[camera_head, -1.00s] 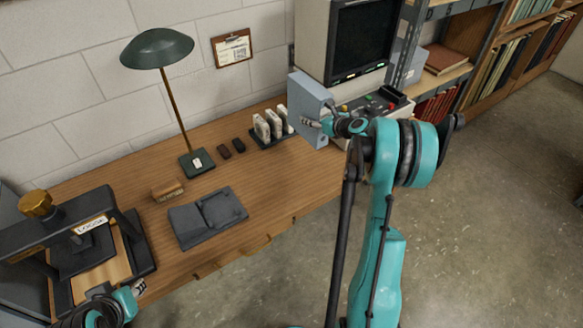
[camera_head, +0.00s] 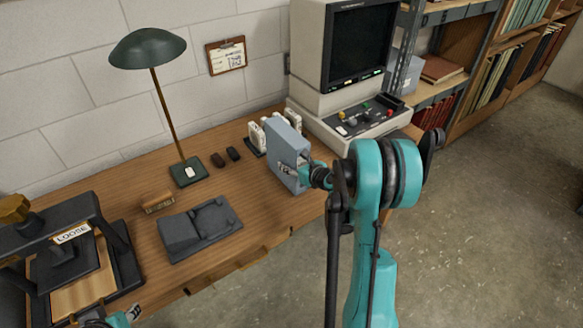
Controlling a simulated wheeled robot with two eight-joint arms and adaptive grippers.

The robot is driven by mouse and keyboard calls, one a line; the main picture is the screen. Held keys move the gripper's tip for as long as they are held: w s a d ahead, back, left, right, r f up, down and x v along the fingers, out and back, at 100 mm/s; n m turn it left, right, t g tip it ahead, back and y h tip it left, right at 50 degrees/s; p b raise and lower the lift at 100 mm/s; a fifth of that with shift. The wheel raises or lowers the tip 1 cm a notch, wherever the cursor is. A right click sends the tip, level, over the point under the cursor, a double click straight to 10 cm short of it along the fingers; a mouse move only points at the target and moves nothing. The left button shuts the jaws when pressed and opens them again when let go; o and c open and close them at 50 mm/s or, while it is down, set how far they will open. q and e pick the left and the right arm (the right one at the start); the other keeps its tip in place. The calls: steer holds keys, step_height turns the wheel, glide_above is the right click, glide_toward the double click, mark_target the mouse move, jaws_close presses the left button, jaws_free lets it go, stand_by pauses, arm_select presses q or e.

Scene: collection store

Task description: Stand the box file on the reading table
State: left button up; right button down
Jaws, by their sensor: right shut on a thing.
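The blue-grey box file (camera_head: 284,152) is upright at the right part of the wooden reading table (camera_head: 262,205), in front of the white holders. My right gripper (camera_head: 300,170) is shut on its right side, and the fingertips are partly hidden by the wrist. The box file's lower edge is at or just above the tabletop; I cannot tell if it touches.
A green lamp (camera_head: 188,171), two small dark objects (camera_head: 226,157), a dark grey cradle (camera_head: 200,230) and a brown block (camera_head: 157,202) are on the table. A press (camera_head: 122,262) stands at left. White holders (camera_head: 257,137) and a monitor unit (camera_head: 309,98) are behind the box file.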

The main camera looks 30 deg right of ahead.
steer(key=shift+f, duration=0.1)
steer(key=shift+f, duration=0.1)
steer(key=c, duration=0.7)
jaws_free()
steer(key=p+v, duration=0.3)
steer(key=v, duration=0.9)
